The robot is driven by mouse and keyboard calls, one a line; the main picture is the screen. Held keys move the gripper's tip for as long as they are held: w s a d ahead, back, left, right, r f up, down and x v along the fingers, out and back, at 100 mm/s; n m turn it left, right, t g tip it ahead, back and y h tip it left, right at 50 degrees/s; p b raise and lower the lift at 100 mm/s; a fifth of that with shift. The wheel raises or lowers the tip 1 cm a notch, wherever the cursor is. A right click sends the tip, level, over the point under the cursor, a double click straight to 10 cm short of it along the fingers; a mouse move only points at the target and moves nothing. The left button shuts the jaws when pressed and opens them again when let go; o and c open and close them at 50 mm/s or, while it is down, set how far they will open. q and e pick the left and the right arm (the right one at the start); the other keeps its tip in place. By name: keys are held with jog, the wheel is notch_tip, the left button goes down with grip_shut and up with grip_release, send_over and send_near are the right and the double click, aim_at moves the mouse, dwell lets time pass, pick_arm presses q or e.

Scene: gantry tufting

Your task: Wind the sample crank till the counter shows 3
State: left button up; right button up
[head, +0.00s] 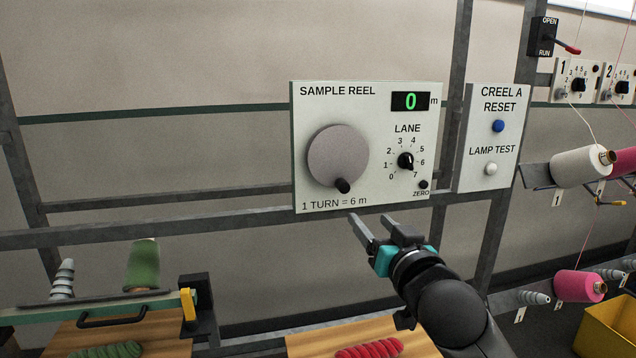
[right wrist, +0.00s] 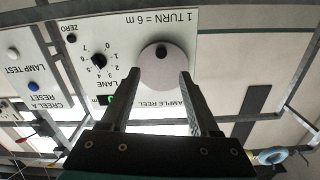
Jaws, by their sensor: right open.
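The sample crank is a grey disc (head: 336,152) with a black handle knob (head: 343,186) at its lower right, on the white SAMPLE REEL panel (head: 310,112). The counter (head: 411,101) shows a green 0, followed by "m". The panel reads "1 TURN = 6 m". My right gripper (head: 371,218) is open and empty, just below the panel's lower edge and below and right of the handle knob. In the right wrist view, the disc (right wrist: 176,73) and its knob (right wrist: 161,51) show upside down, beyond and between the open fingers (right wrist: 159,74). My left gripper is out of view.
The same panel holds a LANE dial (head: 405,160) and a small ZERO button (head: 423,185). Right of it is a panel with a blue button (head: 498,126) and a white button (head: 491,168). A grey frame rail (head: 230,231) runs below.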

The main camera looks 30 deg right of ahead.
aim_at(346, 189)
jog(key=x, duration=1)
jog(key=r+p+x, duration=0.1)
jog(key=x, duration=0.4)
jog(key=shift+a, duration=0.1)
grip_shut()
dwell(0.4)
dwell(0.9)
